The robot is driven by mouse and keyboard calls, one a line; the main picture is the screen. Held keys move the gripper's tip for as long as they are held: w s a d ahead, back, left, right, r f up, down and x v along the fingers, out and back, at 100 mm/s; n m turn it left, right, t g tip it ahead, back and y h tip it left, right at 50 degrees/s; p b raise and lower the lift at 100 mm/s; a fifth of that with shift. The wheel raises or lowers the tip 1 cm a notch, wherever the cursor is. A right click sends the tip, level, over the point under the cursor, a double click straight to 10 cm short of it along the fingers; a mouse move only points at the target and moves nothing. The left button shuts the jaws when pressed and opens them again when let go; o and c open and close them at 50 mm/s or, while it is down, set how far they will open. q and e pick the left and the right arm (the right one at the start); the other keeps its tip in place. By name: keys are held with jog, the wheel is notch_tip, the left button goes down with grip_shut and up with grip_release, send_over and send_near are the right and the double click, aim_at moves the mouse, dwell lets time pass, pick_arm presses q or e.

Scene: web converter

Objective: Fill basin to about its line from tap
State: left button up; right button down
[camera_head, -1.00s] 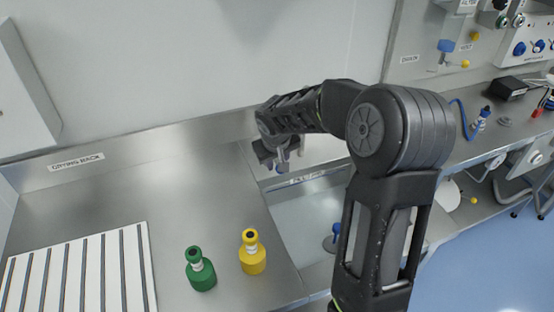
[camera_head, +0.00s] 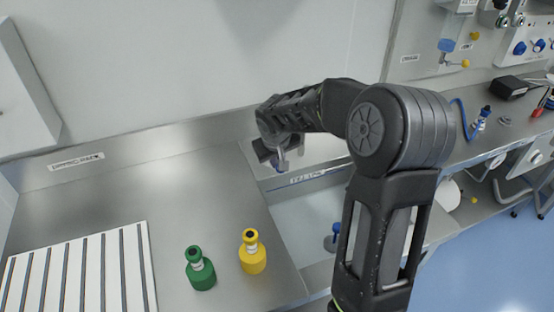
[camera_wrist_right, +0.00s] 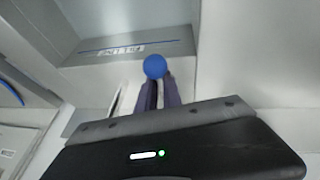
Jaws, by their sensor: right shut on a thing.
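The basin (camera_head: 300,222) is a pale, sunken trough in the steel counter, partly hidden behind my right arm. A label strip with a blue line (camera_head: 306,177) runs along its far wall; the strip also shows in the wrist view (camera_wrist_right: 125,48). I cannot tell the water level, and no stream shows. My right gripper (camera_head: 284,162) is over the basin's far left corner. In the wrist view its fingers (camera_wrist_right: 157,92) are shut on a round blue knob (camera_wrist_right: 155,67). The tap's spout cannot be made out. My left gripper is not in view.
A green bottle (camera_head: 201,270) and a yellow bottle (camera_head: 252,254) stand on the counter left of the basin. A white slatted rack (camera_head: 80,272) lies farther left. A blue-topped fitting (camera_head: 336,230) stands in the basin area. Valves (camera_head: 520,47) line the right wall.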

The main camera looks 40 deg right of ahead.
jog(key=shift+s+f, duration=0.2)
jog(key=shift+f, duration=0.05)
dwell(0.4)
jog(key=shift+a+f, duration=0.1)
jog(key=a+m+b, duration=0.1)
jog(key=m+b, duration=0.1)
jog(key=w+a+m+g+h+b, duration=0.1)
jog(key=m+b, duration=0.1)
jog(key=w+a+m+g+b, duration=0.1)
jog(key=b, duration=0.1)
jog(key=shift+w+a+m, duration=0.1)
jog(key=shift+a+m, duration=0.05)
jog(key=shift+m, duration=0.25)
jog(key=c, duration=1.7)
grip_release()
jog(key=shift+o, duration=1)
jog(key=shift+r, duration=0.2)
jog(key=shift+w, duration=0.1)
